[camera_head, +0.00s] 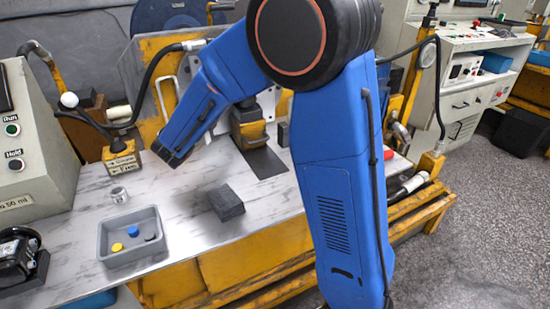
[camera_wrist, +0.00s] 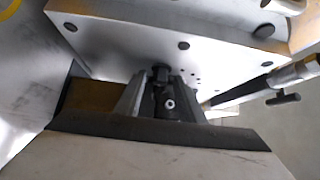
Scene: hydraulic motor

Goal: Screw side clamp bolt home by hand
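In the head view, a yellow clamp block (camera_head: 250,133) stands on a dark plate on the bench, partly behind my blue arm. My arm reaches down to the left in front of it, and I cannot make out my gripper there. In the wrist view, a dark round part with a pale recess, possibly the bolt head (camera_wrist: 170,103), sits between two grey tapered shapes. These may be my gripper's fingers (camera_wrist: 158,100) or part of the fixture; I cannot tell. A yellow-brown block (camera_wrist: 85,105) lies to their left. I cannot see how deep the bolt sits.
A grey tray (camera_head: 131,255) with small yellow, blue and dark pieces stands at the front left. A dark block (camera_head: 227,203) and a small metal cylinder (camera_head: 119,195) are on the bench. A pale panel (camera_wrist: 130,40) and a T-handled rod (camera_wrist: 288,98) border the fixture.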

